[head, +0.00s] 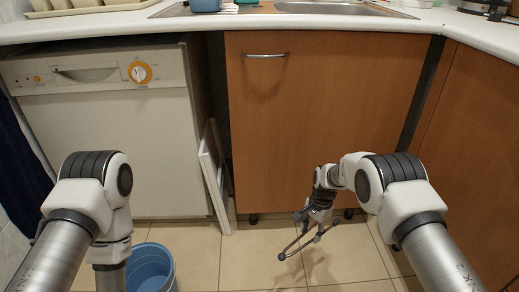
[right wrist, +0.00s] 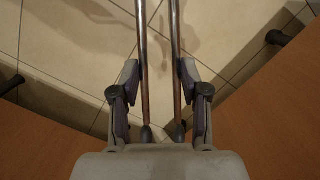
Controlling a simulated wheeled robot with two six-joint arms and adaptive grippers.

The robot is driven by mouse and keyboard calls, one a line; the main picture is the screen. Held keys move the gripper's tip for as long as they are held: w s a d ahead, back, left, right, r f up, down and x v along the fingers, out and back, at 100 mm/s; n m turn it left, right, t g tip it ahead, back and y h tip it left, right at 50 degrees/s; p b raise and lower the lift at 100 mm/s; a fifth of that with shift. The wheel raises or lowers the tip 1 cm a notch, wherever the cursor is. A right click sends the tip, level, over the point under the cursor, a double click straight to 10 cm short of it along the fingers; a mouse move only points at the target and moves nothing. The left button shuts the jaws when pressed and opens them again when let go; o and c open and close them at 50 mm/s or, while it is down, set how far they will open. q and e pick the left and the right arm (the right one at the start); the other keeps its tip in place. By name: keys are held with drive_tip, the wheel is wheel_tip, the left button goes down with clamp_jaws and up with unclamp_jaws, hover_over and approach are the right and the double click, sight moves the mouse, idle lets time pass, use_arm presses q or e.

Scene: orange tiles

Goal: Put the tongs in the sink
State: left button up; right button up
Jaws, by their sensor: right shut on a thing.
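The tongs (head: 292,246) are thin and dark, hanging above the tiled floor in front of the wooden cabinet in the head view. My right gripper (head: 318,213) is shut on them. In the right wrist view the two long arms of the tongs (right wrist: 143,50) run between the fingers of my right gripper (right wrist: 159,75), which press on them from both sides. The metal sink (head: 330,9) is set in the counter at the top of the head view, well above the right gripper and cut off by the frame. My left gripper is out of view below my left arm.
The white counter (head: 120,22) runs across the top, above a white dishwasher (head: 115,110) and a wooden cabinet (head: 320,120). A blue bucket (head: 150,266) stands on the floor at lower left. A blue container (head: 205,5) sits by the sink. White panels (head: 213,175) lean beside the dishwasher.

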wheel_tip(320, 180, up, 12)
drive_tip(key=w+n, duration=0.1)
drive_tip(key=n, duration=0.3)
wheel_tip(320, 180, up, 3)
drive_tip(key=s+d+n+p, duration=0.1)
drive_tip(key=s+d+n, duration=0.1)
drive_tip(key=n, duration=0.1)
wheel_tip(320, 180, up, 35)
drive_tip(key=n+h+p, duration=0.1)
drive_tip(key=n+p, duration=0.2)
drive_tip(key=p, duration=3.5)
hover_over(311, 230)
drive_tip(key=s+d, duration=0.3)
drive_tip(key=s, duration=1.3)
drive_tip(key=shift+w+f+g, duration=0.1)
drive_tip(key=shift+w+g, duration=0.05)
drive_tip(key=shift+g, duration=0.25)
